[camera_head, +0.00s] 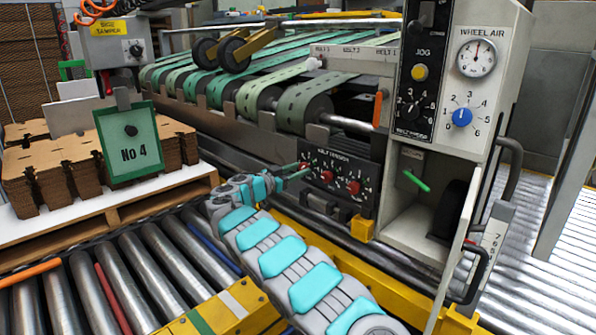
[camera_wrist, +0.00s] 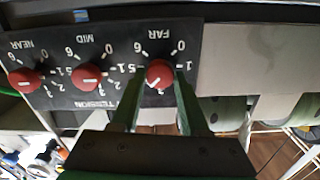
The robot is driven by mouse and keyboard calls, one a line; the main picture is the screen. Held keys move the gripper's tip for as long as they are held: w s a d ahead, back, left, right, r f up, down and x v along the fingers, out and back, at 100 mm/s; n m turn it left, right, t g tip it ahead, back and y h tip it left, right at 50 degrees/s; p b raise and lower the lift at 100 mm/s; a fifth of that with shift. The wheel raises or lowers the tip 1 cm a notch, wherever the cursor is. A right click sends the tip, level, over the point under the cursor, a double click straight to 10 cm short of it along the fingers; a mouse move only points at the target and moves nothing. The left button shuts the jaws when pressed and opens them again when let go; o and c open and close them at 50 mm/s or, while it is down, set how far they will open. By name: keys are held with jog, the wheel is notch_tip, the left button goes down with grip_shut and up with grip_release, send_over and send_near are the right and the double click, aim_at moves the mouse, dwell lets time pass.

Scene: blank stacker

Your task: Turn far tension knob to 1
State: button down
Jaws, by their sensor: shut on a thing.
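The far tension knob (camera_wrist: 159,74) is red and sits under the label FAR on the black tension panel (camera_wrist: 60,50), which appears upside down in the wrist view. My gripper (camera_wrist: 160,84) has its green fingers on either side of this knob and is shut on it. The knob's white mark points down and left in the wrist view; the number it points at is partly hidden by the fingers. The mid knob (camera_wrist: 90,77) and near knob (camera_wrist: 25,80) are also red. In the head view my gripper (camera_head: 299,170) reaches the left end of the panel (camera_head: 340,160).
A grey control box with a blue wheel air knob (camera_head: 462,117) and a gauge (camera_head: 477,58) stands right of the panel. Green belts (camera_head: 262,90) run above it. A yellow rail (camera_head: 330,245) lies below, and stacked cardboard (camera_head: 60,165) on a pallet is at left.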

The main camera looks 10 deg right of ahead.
jog(key=shift+f+n, duration=0.1)
jog(key=shift+n, duration=0.2)
jog(key=n+b, duration=0.2)
jog(key=n, duration=0.7)
jog(key=shift+p, duration=0.3)
jog(key=n, duration=0.1)
jog(key=n+p, duration=0.1)
jog(key=n, duration=0.1)
jog(key=shift+w+r+n+p, duration=0.1)
jog(key=shift+r+n+p, duration=0.2)
jog(key=shift+n, duration=0.1)
jog(key=n+p, duration=0.3)
jog(key=n, duration=0.3)
jog(key=shift+a+f+p, duration=0.1)
jog(key=shift+p, duration=0.3)
jog(key=n+p, duration=0.2)
jog(key=n, duration=0.1)
jog(key=shift+n, duration=0.4)
jog(key=shift+f+n+p, duration=0.15)
jog(key=shift+n+p, duration=0.95)
jog(key=shift+n, duration=0.8)
